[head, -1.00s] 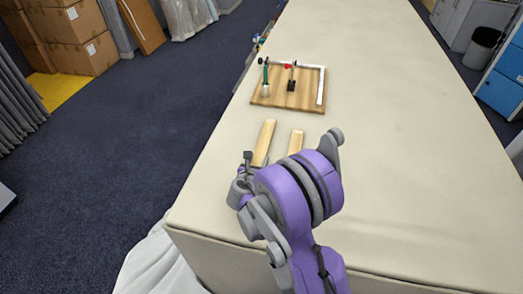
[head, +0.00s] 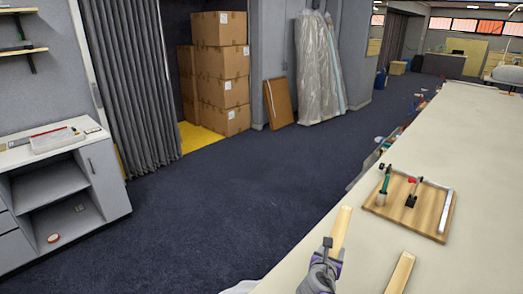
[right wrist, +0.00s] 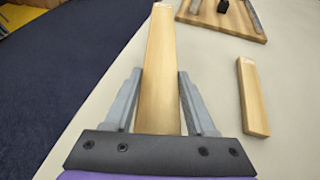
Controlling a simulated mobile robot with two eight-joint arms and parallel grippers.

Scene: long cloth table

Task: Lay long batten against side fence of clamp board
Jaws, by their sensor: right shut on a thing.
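The long batten (head: 341,231), a pale wooden strip, points away from my right gripper (head: 327,252) toward the far side. In the right wrist view the batten (right wrist: 161,75) lies between the two grey fingers of the gripper (right wrist: 159,100), which is shut on it. I cannot tell how high it is above the table. A shorter batten (head: 400,272) lies to the right; it also shows in the right wrist view (right wrist: 253,97). The clamp board (head: 398,209) lies farther off, with a metal side fence (head: 446,211) along its right edge. My left gripper is not in view.
The board carries a green-handled clamp (head: 385,178) and a red-tipped clamp (head: 412,192). The cloth table (head: 480,150) is clear right of and beyond the board. Its left edge drops to dark floor close to the held batten.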

